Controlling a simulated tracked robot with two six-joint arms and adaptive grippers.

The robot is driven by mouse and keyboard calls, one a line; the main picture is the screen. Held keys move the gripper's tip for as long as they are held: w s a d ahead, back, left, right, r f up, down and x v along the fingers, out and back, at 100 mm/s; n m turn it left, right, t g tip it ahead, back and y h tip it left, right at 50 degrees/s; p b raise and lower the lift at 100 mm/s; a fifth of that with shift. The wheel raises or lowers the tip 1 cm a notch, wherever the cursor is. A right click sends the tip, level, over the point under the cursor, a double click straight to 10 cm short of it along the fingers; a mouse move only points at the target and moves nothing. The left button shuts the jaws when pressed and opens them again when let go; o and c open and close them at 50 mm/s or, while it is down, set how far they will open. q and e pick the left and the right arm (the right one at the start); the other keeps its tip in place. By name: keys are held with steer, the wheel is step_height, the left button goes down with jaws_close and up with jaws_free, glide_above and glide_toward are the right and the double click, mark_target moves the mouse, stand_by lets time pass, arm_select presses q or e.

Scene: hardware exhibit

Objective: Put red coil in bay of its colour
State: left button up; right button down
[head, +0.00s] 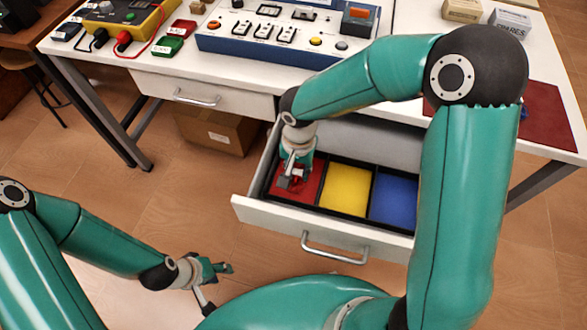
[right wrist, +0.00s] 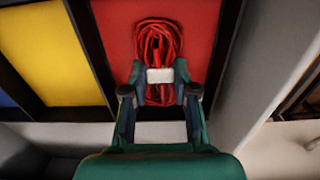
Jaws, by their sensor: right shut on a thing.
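The red coil (right wrist: 158,45), a looped bundle of red cable with a white band, shows in the right wrist view between the fingers of my right gripper (right wrist: 159,85). My right gripper (head: 291,181) is shut on it, inside the open drawer (head: 331,238) over the red bay (right wrist: 205,40). I cannot tell whether the coil touches the bay floor. The red bay (head: 312,184) is the leftmost in the head view, beside the yellow bay (head: 347,188) and the blue bay (head: 393,200). My left gripper (head: 222,268) is empty over the floor at lower left; its fingers look apart.
The drawer hangs out below the white workbench (head: 150,52). Bay dividers and drawer walls surround my right gripper. A blue switch panel (head: 280,40), a yellow meter (head: 120,20) and a dark red mat (head: 548,115) lie on the bench. A cardboard box (head: 215,131) stands underneath.

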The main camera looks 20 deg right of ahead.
mark_target(298, 172)
steer(key=c, duration=0.9)
jaws_free()
steer(key=shift+r, duration=0.1)
steer(key=shift+r+p, duration=0.15)
steer(key=shift+p, duration=0.2)
step_height(298, 172, up, 12)
steer(key=p, duration=0.1)
